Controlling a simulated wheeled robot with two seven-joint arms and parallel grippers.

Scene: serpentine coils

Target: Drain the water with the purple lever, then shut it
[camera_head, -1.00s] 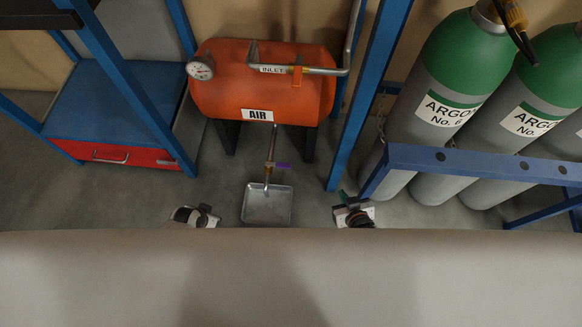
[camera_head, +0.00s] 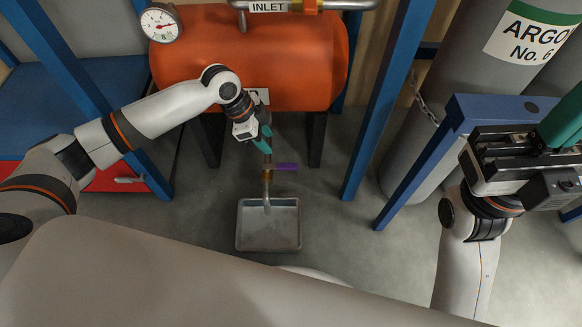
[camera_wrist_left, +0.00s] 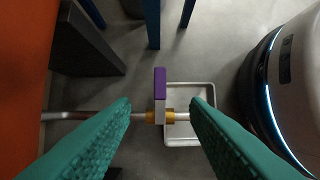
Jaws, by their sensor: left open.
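The purple lever (camera_head: 286,167) sits on a drain pipe (camera_head: 267,182) under the orange air tank (camera_head: 240,60). It points right, crosswise to the pipe. In the left wrist view the lever (camera_wrist_left: 160,84) stands up from a brass-coloured valve (camera_wrist_left: 160,117), between my finger lines. My left gripper (camera_head: 263,138) is open and just above the lever, apart from it as far as I can see. A metal tray (camera_head: 268,245) lies below the pipe outlet; I see no water stream. My right gripper (camera_head: 562,125) is raised at the right edge, partly cut off, its opening unclear.
Blue frame posts (camera_head: 382,95) stand right of the tank, with grey argon cylinders (camera_head: 440,120) behind a blue rail (camera_head: 425,160). A blue-topped red cabinet (camera_head: 120,178) is at left. The floor around the tray is clear.

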